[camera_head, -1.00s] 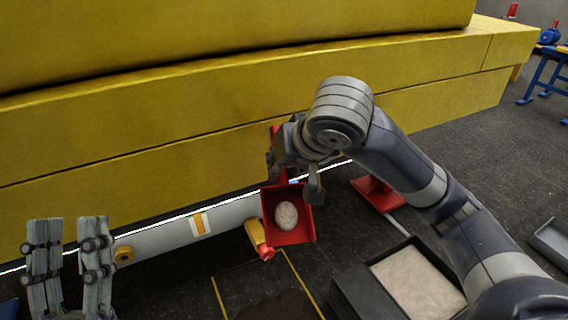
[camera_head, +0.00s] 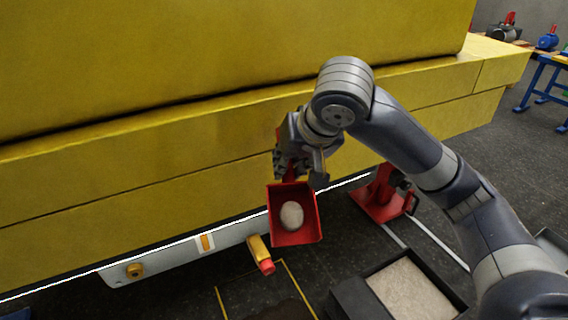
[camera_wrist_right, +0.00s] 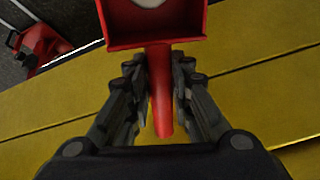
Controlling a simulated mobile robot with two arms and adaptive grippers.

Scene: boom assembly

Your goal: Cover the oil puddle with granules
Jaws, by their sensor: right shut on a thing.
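My right gripper (camera_head: 300,165) is shut on the handle of a red scoop (camera_head: 283,235). The scoop holds a small heap of pale granules (camera_head: 292,215). In the right wrist view the gripper (camera_wrist_right: 160,95) has its fingers on both sides of the red scoop's handle (camera_wrist_right: 160,90), and the pan shows at the top. The dark oil puddle (camera_head: 285,312) lies on the floor at the bottom edge of the head view, partly cut off, inside a yellow outline (camera_head: 222,300). The scoop is above the floor, beyond the puddle in the picture. My left gripper is out of view.
A black tray (camera_head: 350,300) of pale granules (camera_head: 412,288) stands on the floor at lower right. A red stand (camera_head: 380,205) is behind it. The large yellow boom (camera_head: 150,190) fills the back. A yellow part with a red end (camera_head: 262,255) lies near the outline.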

